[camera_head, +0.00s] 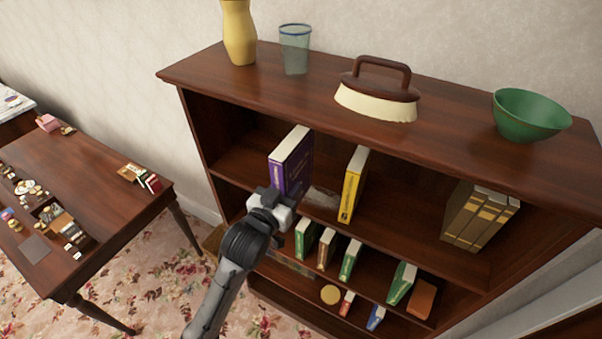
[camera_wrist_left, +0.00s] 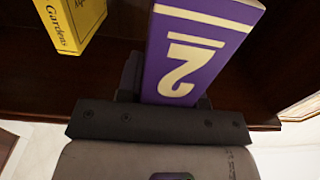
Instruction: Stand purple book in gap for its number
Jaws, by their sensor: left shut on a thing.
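My left gripper (camera_head: 278,203) is shut on the purple book (camera_head: 293,163). It holds the book roughly upright at the left part of the bookcase's upper shelf; I cannot tell whether the book touches the shelf board. In the left wrist view the purple book (camera_wrist_left: 190,55) shows a large pale 2 on its spine, between my gripper's fingers (camera_wrist_left: 170,92). A yellow book (camera_head: 352,184) stands to its right on the same shelf, with space between them. The yellow book (camera_wrist_left: 72,20) also shows at the wrist view's upper left, with "Gardens" on it. My right gripper is not in view.
The bookcase (camera_head: 228,86) carries a yellow vase (camera_head: 239,32), a glass (camera_head: 295,48), an iron (camera_head: 377,100) and a green bowl (camera_head: 528,115) on top. Brown volumes (camera_head: 480,217) stand at the upper shelf's right. Several smaller books stand below. A cluttered table (camera_head: 95,165) is left.

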